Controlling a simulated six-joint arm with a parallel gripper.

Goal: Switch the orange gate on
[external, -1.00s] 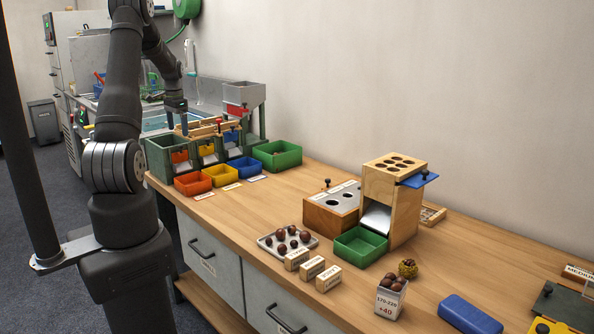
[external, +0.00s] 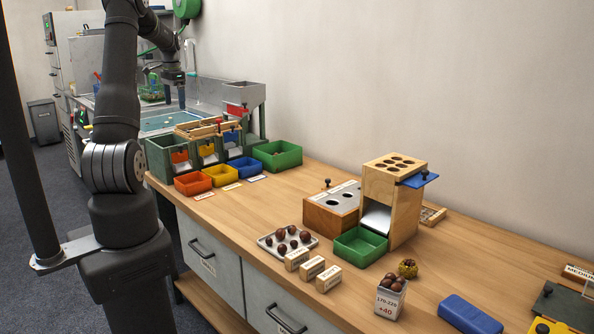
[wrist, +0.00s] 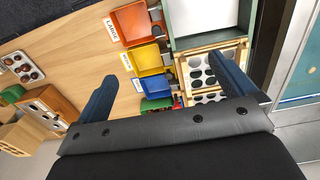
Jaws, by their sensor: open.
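The orange gate (external: 180,156) is a small orange plate on the front of the green sorter (external: 158,158), at its left lane. A yellow gate (external: 207,149) and a blue gate (external: 231,137) are in the lanes to its right. My gripper (external: 175,102) is open and empty, raised above and behind the sorter, clear of the gates. In the wrist view, my gripper's two dark blue fingers (wrist: 165,68) are wide apart with nothing between them. The orange gate cannot be made out clearly there.
Orange (external: 193,183), yellow (external: 222,175) and blue (external: 244,166) bins stand before the sorter. A green bin (external: 278,154) is to its right. A grey hopper (external: 243,93) rises behind. The bench (external: 280,196) is clear toward the middle.

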